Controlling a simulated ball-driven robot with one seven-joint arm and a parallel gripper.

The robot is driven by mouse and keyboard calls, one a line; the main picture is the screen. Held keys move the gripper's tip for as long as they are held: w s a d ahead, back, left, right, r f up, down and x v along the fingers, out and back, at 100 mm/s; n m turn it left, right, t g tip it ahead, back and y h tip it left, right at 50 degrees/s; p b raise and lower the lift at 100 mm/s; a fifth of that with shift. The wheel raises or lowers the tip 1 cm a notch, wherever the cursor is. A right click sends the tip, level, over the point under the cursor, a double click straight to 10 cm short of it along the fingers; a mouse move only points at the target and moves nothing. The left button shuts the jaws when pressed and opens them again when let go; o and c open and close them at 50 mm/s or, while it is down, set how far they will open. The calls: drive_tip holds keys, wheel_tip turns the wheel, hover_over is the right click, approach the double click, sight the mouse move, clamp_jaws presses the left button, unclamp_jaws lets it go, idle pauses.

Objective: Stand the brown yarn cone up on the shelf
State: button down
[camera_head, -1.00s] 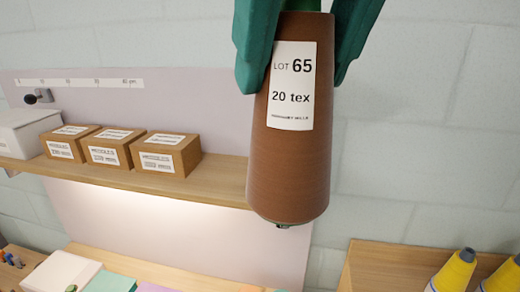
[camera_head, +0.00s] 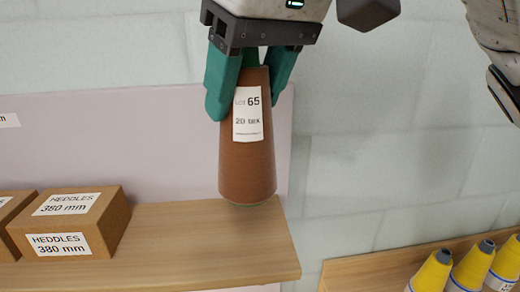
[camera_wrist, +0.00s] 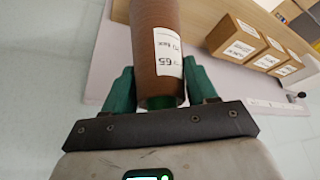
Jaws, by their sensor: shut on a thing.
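The brown yarn cone (camera_head: 247,172) hangs upright, wide end down, with a white label reading LOT 65, 20 tex. My gripper (camera_head: 247,98) is shut on its narrow upper part, one teal finger on each side. The cone's base appears at the back of the wooden shelf (camera_head: 185,235), near its right end. I cannot tell whether the base touches the shelf. In the wrist view the cone (camera_wrist: 155,40) sits between the fingers of my gripper (camera_wrist: 158,80).
Heddles boxes (camera_head: 75,222) stand on the shelf to the left, with bare shelf between them and the cone. A pale panel (camera_head: 150,145) rises behind. Yellow cones (camera_head: 468,270) stand on a lower wooden surface (camera_head: 375,270) at right.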

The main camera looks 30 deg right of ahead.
drive_tip(key=w+d+f+b, duration=0.2)
drive_tip(key=d+f+b, duration=0.2)
drive_tip(key=f+b, duration=0.2)
wheel_tip(320, 180, down, 3)
drive_tip(key=shift+d+r, duration=0.1)
drive_tip(key=shift+d, duration=0.05)
drive_tip(key=shift+w, duration=0.1)
drive_tip(key=shift+c, duration=1.6)
unclamp_jaws()
drive_tip(key=a+b+v, duration=0.1)
drive_tip(key=v, duration=1.1)
drive_tip(key=shift+d, duration=0.45)
